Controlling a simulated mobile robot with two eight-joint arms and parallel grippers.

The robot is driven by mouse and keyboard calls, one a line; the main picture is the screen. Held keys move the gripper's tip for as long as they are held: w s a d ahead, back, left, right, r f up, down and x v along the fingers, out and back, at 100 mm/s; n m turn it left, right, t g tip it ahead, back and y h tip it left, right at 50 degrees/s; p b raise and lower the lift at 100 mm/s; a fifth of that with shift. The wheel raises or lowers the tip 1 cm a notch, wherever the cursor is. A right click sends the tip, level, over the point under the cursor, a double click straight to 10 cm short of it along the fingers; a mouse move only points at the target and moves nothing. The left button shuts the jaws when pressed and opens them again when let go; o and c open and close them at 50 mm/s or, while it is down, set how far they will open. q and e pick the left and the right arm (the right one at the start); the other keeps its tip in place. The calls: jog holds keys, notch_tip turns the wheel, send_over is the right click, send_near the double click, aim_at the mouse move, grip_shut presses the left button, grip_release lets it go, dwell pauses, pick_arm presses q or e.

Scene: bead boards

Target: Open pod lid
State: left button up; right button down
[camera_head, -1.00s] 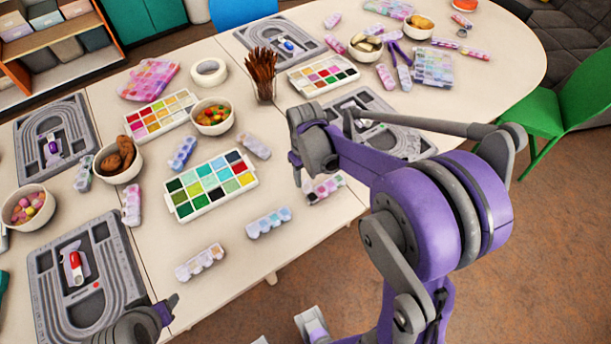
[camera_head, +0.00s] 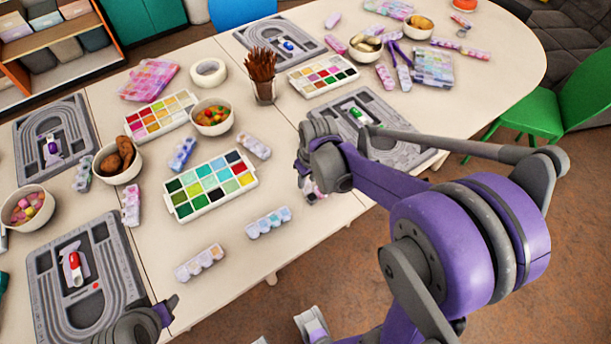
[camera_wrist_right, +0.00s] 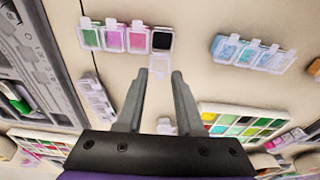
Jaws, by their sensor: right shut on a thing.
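A pod strip (camera_wrist_right: 126,38) with green, pink and black compartments lies on the table in the right wrist view. Its black compartment (camera_wrist_right: 162,40) is uncovered, and a clear pod lid (camera_wrist_right: 159,66) extends from it towards my fingers. The other compartments look covered. My right gripper (camera_wrist_right: 158,76) is shut on this pod lid, with its fingers either side of the lid's near end. In the head view my right gripper (camera_head: 306,180) hides most of this strip (camera_head: 314,191). My left gripper (camera_head: 168,308) is at the lower left, its jaws unclear.
Other pod strips (camera_head: 268,222) (camera_head: 200,262) lie nearby. A white paint palette (camera_head: 209,184) is left of my right gripper, and a grey bead board (camera_head: 395,150) is behind my right forearm. Bowls (camera_head: 212,117) and a brush cup (camera_head: 263,92) stand farther back.

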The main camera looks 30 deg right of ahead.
jog(key=shift+s+t, duration=0.4)
jog(key=shift+t, duration=0.2)
jog(key=shift+w, duration=0.1)
jog(key=c, duration=0.9)
grip_release()
jog(key=shift+o, duration=0.2)
jog(key=shift+r, duration=0.15)
jog(key=p+v, duration=0.1)
jog(key=v, duration=0.9)
jog(key=shift+r+p, duration=0.3)
